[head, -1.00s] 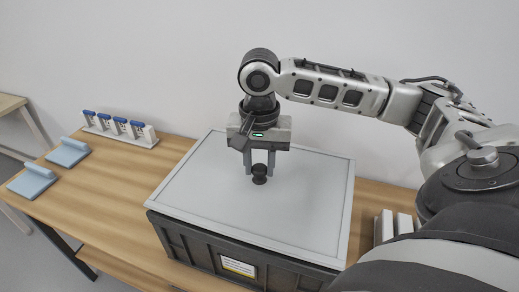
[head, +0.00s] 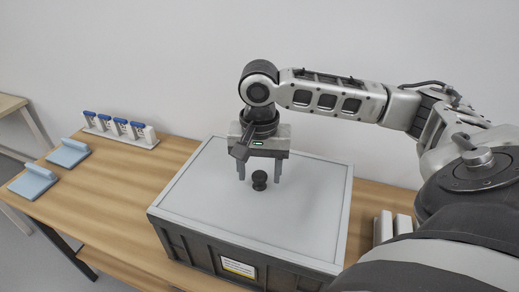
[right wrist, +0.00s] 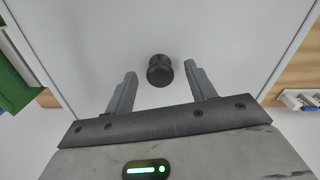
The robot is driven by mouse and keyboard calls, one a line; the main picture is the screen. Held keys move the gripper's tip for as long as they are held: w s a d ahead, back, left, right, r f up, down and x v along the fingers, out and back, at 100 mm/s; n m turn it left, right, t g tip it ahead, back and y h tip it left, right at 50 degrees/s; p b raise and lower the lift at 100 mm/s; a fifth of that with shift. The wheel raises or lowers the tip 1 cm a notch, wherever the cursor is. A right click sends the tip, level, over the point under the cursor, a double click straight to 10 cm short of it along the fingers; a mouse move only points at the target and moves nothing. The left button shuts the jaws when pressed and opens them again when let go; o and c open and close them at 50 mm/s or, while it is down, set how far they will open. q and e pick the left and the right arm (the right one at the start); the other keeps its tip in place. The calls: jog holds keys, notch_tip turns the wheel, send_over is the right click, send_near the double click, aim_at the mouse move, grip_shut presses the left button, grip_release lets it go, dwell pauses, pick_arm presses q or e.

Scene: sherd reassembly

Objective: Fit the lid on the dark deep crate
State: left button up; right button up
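The light grey lid (head: 200,190) lies level over the top of the dark deep crate (head: 190,241), its edges lined up with the crate's walls as far as I can see. A black knob (head: 259,180) stands in the lid's middle. My right gripper (head: 260,174) is open over the knob, a finger on each side with clear gaps. The right wrist view shows the knob (right wrist: 160,71) between the spread fingers, touching neither. The crate's inside is hidden by the lid. My left gripper is not in view.
The crate stands on a wooden table (head: 105,205). A white rack (head: 120,131) with several blue-topped items and two light blue pieces (head: 68,153) are at the left. White blocks (head: 383,227) stand right of the crate. A green object (right wrist: 15,75) shows in the right wrist view.

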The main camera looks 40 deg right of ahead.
aim_at(260, 175)
dwell(0.3)
notch_tip(260, 175, up, 16)
jog(key=shift+p, duration=0.4)
